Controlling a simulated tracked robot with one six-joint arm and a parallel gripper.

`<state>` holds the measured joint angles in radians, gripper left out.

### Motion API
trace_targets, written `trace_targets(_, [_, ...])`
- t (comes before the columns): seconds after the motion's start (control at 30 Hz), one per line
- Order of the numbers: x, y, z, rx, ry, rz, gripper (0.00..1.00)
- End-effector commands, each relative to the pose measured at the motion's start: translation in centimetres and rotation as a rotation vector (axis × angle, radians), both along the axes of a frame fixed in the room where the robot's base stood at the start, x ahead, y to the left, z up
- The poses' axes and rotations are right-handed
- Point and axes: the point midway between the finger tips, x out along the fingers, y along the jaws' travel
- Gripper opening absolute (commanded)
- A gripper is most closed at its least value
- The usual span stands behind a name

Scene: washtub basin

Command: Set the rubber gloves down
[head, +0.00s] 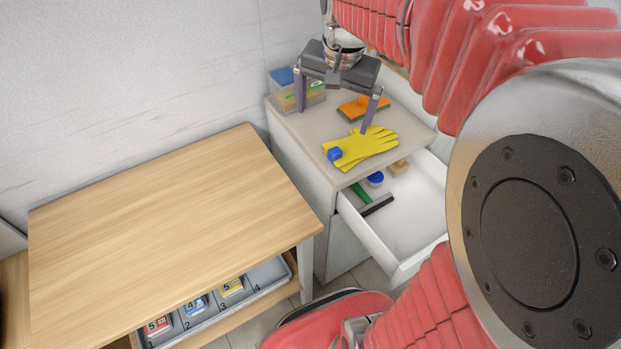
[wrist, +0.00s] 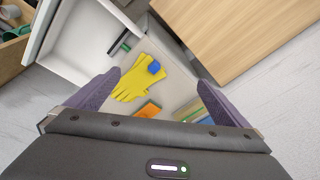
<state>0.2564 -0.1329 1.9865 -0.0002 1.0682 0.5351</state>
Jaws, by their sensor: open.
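The yellow rubber gloves (head: 362,147) lie flat on the grey cabinet top, with a blue piece (head: 334,154) at their cuff end. In the wrist view the gloves (wrist: 137,82) lie ahead of my fingers, nearer the left one. My gripper (head: 335,117) is open and empty above the cabinet top, with its fingers spread wide. One finger overlaps the gloves in the head view; I cannot tell its exact height above them.
An orange and green sponge (head: 363,107) and a clear box (head: 298,92) share the cabinet top (head: 305,130). The open drawer (head: 414,215) below holds a squeegee (head: 372,202) and small items. A bare wooden table (head: 165,220) stands left, with a compartment tray (head: 268,273) beneath.

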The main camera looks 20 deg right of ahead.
Motion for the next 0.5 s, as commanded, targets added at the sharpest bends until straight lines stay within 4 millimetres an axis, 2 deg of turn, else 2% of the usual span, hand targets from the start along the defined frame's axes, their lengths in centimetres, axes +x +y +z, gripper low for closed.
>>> trace_targets(0.2, [-3.8, 3.7, 0.9, -0.049, -0.063, 0.195, 1.00])
trace_targets(0.5, [-9.0, 7.8, 0.6, -0.123, -0.146, 0.460, 1.00])
